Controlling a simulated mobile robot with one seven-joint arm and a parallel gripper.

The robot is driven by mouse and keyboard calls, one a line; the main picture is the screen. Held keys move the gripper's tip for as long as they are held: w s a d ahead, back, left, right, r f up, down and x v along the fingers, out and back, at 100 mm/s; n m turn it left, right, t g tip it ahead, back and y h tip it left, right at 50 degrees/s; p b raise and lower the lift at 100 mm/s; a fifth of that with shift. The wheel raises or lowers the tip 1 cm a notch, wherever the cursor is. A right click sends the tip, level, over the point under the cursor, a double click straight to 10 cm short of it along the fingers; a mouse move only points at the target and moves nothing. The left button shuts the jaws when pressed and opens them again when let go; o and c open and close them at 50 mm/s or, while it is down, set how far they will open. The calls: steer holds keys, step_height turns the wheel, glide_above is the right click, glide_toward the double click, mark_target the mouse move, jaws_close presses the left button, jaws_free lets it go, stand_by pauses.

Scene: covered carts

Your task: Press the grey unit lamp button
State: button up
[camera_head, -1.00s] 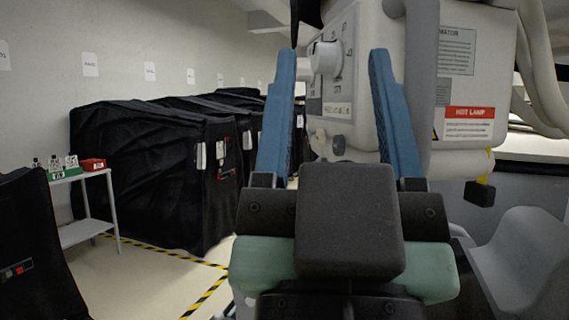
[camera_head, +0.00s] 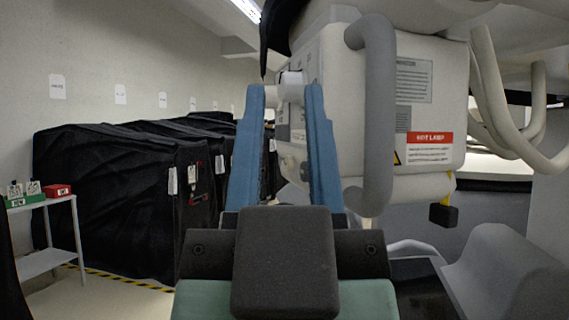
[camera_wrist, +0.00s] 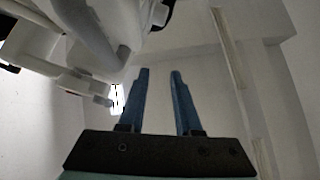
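The grey unit (camera_head: 338,60) is a pale housing with a red "HOT LAMP" label (camera_head: 430,138), at the centre right of the head view. Its control panel faces left, seen steeply from the side. A pale round knob (camera_head: 291,90) shows between my fingertips in the head view; I cannot tell whether they touch it. A smaller grey knob (camera_head: 291,169) sits lower, partly hidden. I cannot pick out the lamp button. My gripper (camera_head: 285,95) has two blue fingers, apart with nothing held. In the wrist view my gripper (camera_wrist: 159,74) is also open, with the unit (camera_wrist: 65,45) at upper left.
A thick grey vertical tube (camera_head: 379,120) stands close right of my fingers. Black-covered carts (camera_head: 110,190) line the left wall. A small table (camera_head: 45,203) holds a red box (camera_head: 57,190). A grey curved seat-like shape (camera_head: 500,265) is at lower right.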

jaws_close()
stand_by(1.4)
